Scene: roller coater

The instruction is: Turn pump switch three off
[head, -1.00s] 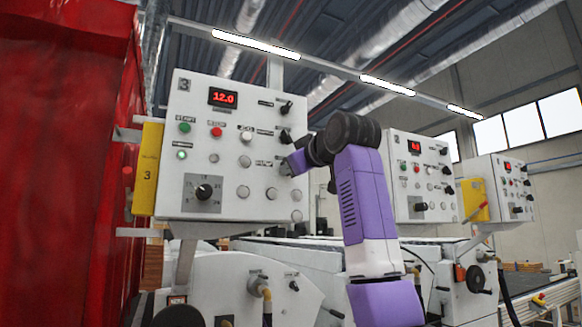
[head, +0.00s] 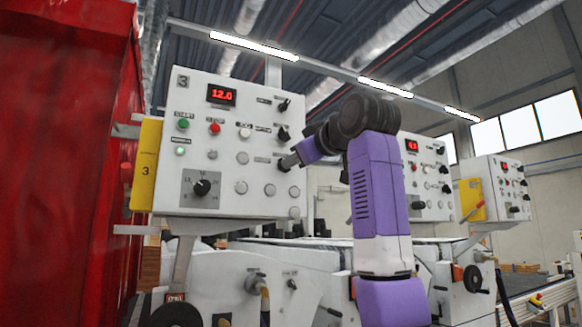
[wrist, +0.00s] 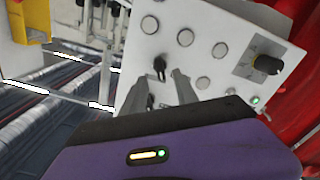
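A white control panel (head: 228,120) marked 3 stands left of centre. A black rotary switch (wrist: 160,66) on it shows in the wrist view, just beyond and between the fingertips of my gripper (wrist: 163,82). The fingers are apart, and I cannot tell whether they touch the switch. In the head view my gripper (head: 287,162) is at the panel's right side and covers this switch. Two more black switches, an upper one (head: 284,104) and a lower one (head: 283,133), sit above my gripper in the same column. The switch labels are too small to read.
The panel also carries a red display (head: 221,95), a dial (head: 203,187), a green button (head: 183,124), a red button (head: 214,128) and several round buttons. A red wall-like surface (head: 65,160) stands left. A similar panel (head: 425,175) stands behind my arm.

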